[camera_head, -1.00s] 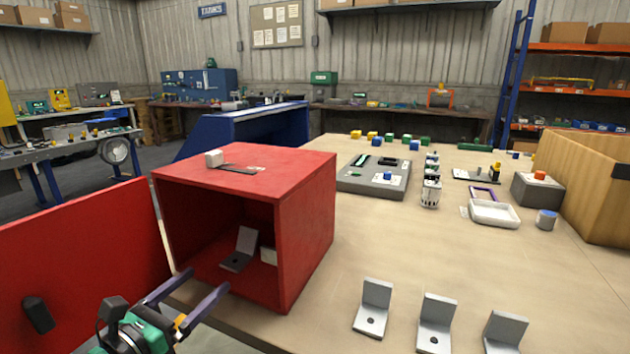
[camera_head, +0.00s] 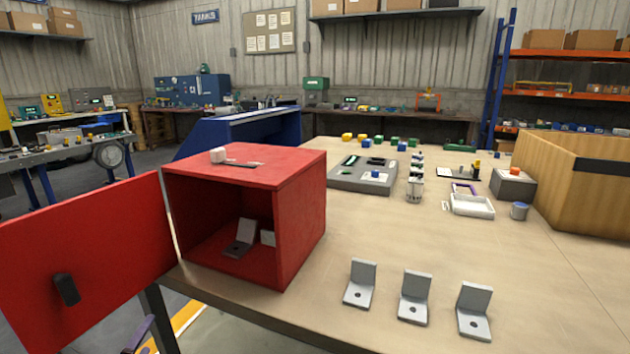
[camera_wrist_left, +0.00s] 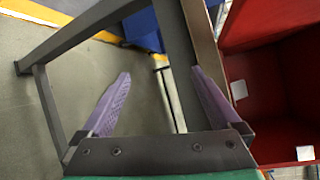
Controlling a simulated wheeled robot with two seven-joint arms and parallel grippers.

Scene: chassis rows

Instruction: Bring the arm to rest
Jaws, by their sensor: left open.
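My left gripper (camera_wrist_left: 161,73) is open and empty in the left wrist view, its two purple fingers spread above the floor beside the table. In the head view only a finger of the left gripper (camera_head: 139,336) shows at the bottom left edge, below the red door and outside the box. The red box (camera_head: 302,225) stands on the table with its door (camera_head: 105,245) swung open to the left. My right gripper is not in view.
Three grey brackets (camera_head: 360,285), (camera_head: 414,298), (camera_head: 475,312) stand in a row at the table's front. A grey tray (camera_head: 345,180), a white tray (camera_head: 472,206) and a wooden crate (camera_head: 570,195) lie farther back. The table's front edge and a table leg are close to my gripper.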

